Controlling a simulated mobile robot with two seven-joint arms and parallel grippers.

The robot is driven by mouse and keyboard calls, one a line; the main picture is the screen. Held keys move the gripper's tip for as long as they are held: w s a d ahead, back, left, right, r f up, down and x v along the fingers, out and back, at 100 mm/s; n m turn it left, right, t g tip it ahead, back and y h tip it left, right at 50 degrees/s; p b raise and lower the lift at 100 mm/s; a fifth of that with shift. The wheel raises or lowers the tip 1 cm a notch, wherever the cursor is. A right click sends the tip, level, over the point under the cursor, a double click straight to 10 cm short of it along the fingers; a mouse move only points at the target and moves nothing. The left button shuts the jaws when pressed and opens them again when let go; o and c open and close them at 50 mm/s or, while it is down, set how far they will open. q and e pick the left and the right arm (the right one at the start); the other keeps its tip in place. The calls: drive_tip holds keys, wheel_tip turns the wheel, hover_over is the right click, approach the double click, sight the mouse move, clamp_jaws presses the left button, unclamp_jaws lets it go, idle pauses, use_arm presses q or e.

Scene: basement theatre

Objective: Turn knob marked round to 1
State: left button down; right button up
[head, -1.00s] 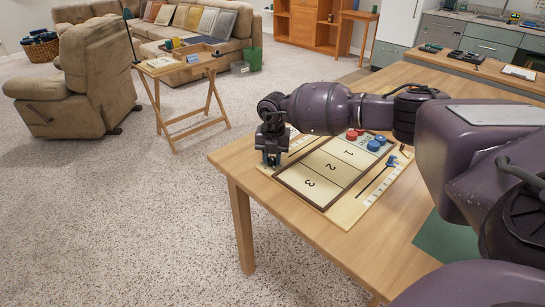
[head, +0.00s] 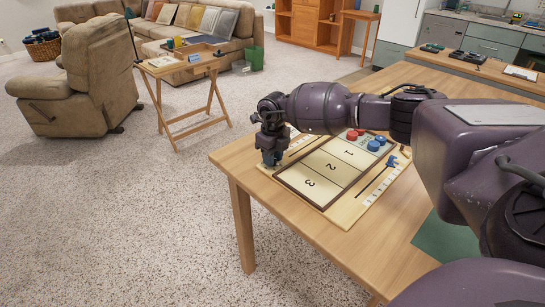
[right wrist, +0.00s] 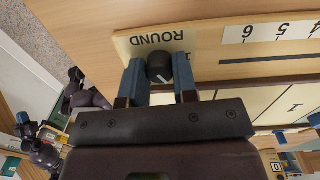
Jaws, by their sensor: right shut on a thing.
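The knob (right wrist: 159,68) is small and black with a white pointer line, and sits beside the word ROUND on the game board in the right wrist view. My right gripper (right wrist: 158,72) has its two blue fingers on either side of the knob and is shut on it. In the head view my right gripper (head: 271,157) is at the left edge of the board (head: 345,216) and hides the knob. The pointer line runs toward the lower right in the right wrist view. The numeral the knob points at cannot be read. My left gripper does not show clearly in either view.
The board lies on a wooden table (head: 260,209) and has panels marked 1, 2 and 3. Red discs (head: 352,135) and blue discs (head: 375,144) stand near its far end. A blue slider piece (head: 392,162) is on the right strip. Open carpet lies left of the table.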

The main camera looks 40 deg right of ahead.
drive_tip(key=n, duration=0.6)
drive_tip(key=shift+f+n+b, duration=0.15)
drive_tip(key=shift+n+b, duration=0.15)
drive_tip(key=shift+b, duration=0.05)
drive_tip(key=n, duration=0.4)
drive_tip(key=shift+b, duration=0.35)
drive_tip(key=shift+n, duration=0.8)
drive_tip(key=o, duration=0.7)
drive_tip(key=shift+c, duration=0.2)
